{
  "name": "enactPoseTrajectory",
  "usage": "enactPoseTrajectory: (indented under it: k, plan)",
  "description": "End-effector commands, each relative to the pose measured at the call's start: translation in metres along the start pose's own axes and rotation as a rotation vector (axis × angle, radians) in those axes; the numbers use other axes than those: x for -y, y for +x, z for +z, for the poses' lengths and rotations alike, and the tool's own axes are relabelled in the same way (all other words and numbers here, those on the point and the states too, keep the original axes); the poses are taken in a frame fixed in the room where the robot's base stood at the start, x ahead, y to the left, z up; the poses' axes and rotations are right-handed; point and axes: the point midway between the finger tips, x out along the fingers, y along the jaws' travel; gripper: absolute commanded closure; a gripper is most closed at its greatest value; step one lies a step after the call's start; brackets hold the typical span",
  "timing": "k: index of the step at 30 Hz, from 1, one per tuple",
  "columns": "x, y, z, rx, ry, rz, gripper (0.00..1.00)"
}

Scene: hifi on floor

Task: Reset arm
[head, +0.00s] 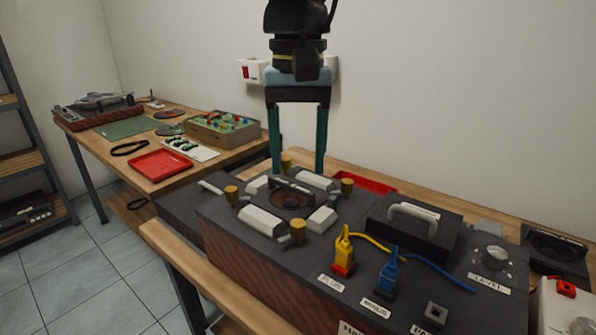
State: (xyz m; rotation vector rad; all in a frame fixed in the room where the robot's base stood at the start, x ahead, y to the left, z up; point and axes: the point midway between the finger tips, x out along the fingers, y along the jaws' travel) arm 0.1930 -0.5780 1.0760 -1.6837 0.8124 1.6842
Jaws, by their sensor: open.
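My gripper (298,170) hangs down from the top of the head view, with two long teal fingers held apart. It is open, and nothing shows between the fingers. Its fingertips are over or behind the far part of a dark box with wood-look sides (250,258); I cannot tell how high above it they are. Near the fingertips on the box is a round dark fitting (291,199) with a bar across it, ringed by white blocks (261,221) and brass knobs (298,230).
The box also carries a yellow plug (343,246), a blue plug (388,268), a handled black block (413,222) and a level knob (490,257). A red tray (160,165) and a turntable-like device (98,108) are on the left bench. A white wall stands behind.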

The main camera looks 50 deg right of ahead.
Motion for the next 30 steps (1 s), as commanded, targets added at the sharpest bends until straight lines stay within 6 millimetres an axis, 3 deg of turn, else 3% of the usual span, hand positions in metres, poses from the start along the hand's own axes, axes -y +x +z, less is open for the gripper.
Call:
enactPoseTrajectory:
  k: [17, 20, 23, 27, 30]
  plan:
    - [0.001, 0.000, 0.000, 0.000, -0.001, 0.000, 0.38]
    - [0.013, 0.003, -0.006, -0.002, -0.019, 0.001, 0.38]
    - [0.049, 0.013, -0.019, -0.008, -0.072, 0.003, 0.38]
    - [0.135, 0.036, -0.035, -0.025, -0.189, 0.008, 0.38]
    - [0.202, 0.053, -0.033, -0.041, -0.278, 0.009, 0.38]
